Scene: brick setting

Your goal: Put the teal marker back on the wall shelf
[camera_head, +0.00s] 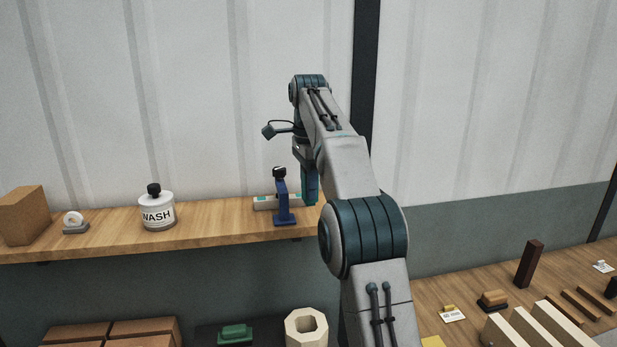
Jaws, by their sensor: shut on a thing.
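The teal marker (264,203) appears as a pale, level bar with teal parts at the shelf's right end. It is partly hidden behind a blue upright tool (282,204). My gripper (309,196) points down at the marker's right end and is shut on it. The fingertips are mostly hidden by the gripper's side and my arm. The wall shelf (110,228) is a light wooden board on the left. I cannot tell whether the marker touches its top.
A wash bottle (157,210), a small white roll on a grey base (74,222) and a brown block (24,215) stand on the shelf. Free board lies between bottle and blue tool. Below are bricks (142,329), a hollow pale block (306,329) and a cluttered bench (440,293).

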